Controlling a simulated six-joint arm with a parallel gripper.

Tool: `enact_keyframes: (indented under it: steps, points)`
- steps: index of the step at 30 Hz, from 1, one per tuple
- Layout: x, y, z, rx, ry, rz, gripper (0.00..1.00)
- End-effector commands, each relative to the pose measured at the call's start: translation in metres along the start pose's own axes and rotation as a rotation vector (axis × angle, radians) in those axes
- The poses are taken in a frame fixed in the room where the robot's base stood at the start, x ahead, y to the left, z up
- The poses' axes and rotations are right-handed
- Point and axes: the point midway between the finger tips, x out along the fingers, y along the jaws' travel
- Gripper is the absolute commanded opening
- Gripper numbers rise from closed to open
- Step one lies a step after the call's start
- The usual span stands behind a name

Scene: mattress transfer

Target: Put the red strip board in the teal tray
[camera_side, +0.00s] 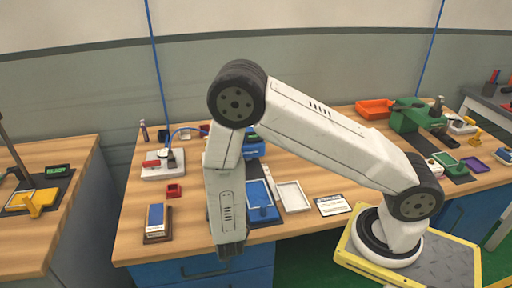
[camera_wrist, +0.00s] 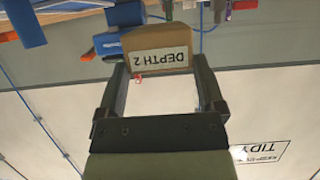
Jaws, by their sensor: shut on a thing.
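My gripper (camera_side: 232,250) points down past the front edge of the bench in the side view. In the wrist view, which is upside down, its two fingers (camera_wrist: 158,68) stand wide apart. A tan block with a white label reading DEPTH 2 (camera_wrist: 160,40) fills the gap between the fingertips, and they appear shut on its sides. A tiny red mark (camera_wrist: 138,79) shows at the label's corner; I cannot tell what it belongs to. I cannot make out the red strip board or a teal tray for sure. My arm hides part of the bench.
A blue tray (camera_side: 262,206), a white tray (camera_side: 292,196) and a small red box (camera_side: 174,191) lie on the bench. A blue-topped wooden block (camera_side: 157,222) is near the front edge. An orange tray (camera_side: 375,108) and a green device (camera_side: 414,116) stand at the back right.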

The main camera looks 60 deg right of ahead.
Motion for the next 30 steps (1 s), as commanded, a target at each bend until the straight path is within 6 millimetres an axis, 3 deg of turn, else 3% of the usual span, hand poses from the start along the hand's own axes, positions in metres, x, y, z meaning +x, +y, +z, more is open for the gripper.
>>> enact_keyframes:
  steps: [6,17,30]
  points:
    - [0.007,0.0,0.017,0.0,0.0,0.001,0.13]
    - [0.009,0.0,0.023,0.0,0.001,0.0,0.13]
    - [0.021,0.0,0.052,-0.001,0.001,0.0,0.13]
